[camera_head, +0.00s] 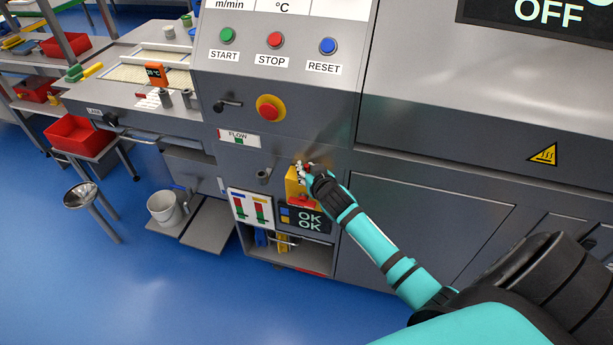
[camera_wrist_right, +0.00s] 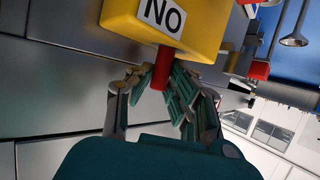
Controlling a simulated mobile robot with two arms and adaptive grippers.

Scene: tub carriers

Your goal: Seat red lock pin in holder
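The red lock pin (camera_wrist_right: 161,70) is a short red cylinder between the fingertips of my right gripper (camera_wrist_right: 163,82) in the right wrist view. The finger pads close in on both sides of it. Its far end meets the face of a yellow box (camera_wrist_right: 205,38) with a "No" label, which looks like the holder. How deep the pin sits cannot be told. In the head view my right gripper (camera_head: 304,172) is at the top of the yellow box (camera_head: 291,189) on the machine front, covering most of the pin. My left gripper is not in view.
The grey machine front has a red-and-yellow stop button (camera_head: 270,108) above and an OK display (camera_head: 308,220) below the yellow box. A small handle (camera_head: 264,176) sticks out to its left. A bucket (camera_head: 165,208) and a red tub (camera_head: 72,134) stand farther left.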

